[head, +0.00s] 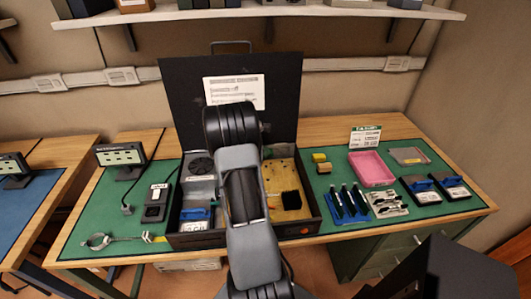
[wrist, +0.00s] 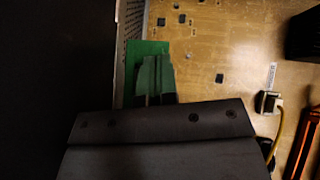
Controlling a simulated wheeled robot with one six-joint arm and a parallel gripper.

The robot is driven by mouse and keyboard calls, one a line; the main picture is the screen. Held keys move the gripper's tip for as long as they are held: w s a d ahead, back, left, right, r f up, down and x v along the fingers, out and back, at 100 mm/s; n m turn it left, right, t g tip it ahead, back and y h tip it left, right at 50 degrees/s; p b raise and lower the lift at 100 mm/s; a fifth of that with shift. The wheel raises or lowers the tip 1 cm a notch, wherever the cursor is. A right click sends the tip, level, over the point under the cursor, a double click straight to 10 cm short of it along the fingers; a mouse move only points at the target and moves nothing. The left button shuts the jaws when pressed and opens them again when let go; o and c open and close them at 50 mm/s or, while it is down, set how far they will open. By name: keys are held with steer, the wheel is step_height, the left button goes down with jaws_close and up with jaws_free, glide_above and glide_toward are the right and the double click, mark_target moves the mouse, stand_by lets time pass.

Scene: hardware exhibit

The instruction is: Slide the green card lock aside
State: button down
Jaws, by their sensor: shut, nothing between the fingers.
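In the wrist view a bright green flat piece (wrist: 150,47), which looks like the green card or its lock, lies along the left edge of a tan circuit board (wrist: 225,48). I cannot tell card and lock apart. My gripper (wrist: 155,62) comes up from the bottom of that view, its narrow fingers shut with nothing between them. The fingertips overlap the green piece; I cannot tell whether they touch it. In the head view my arm hides the gripper and the green piece. The tan board (head: 284,176) shows there in an open black case.
The case lid (head: 180,90) stands upright behind my arm. A dark wall (wrist: 55,70) fills the wrist view's left side. A connector with a yellow wire (wrist: 268,102) sits at right. A pink tray (head: 371,168) and several tools lie on the green mat right of the case.

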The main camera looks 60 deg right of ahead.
steer(key=shift+s+f, duration=0.1)
steer(key=shift+w+a, duration=0.25)
steer(key=shift+a, duration=0.1)
steer(key=w+a, duration=0.1)
steer(key=w+a+r, duration=0.1)
steer(key=w+a, duration=0.1)
steer(key=shift+w+a+r, duration=0.1)
steer(key=shift+a+r, duration=0.05)
steer(key=shift+a, duration=0.15)
steer(key=v, duration=0.8)
steer(key=shift+r, duration=0.15)
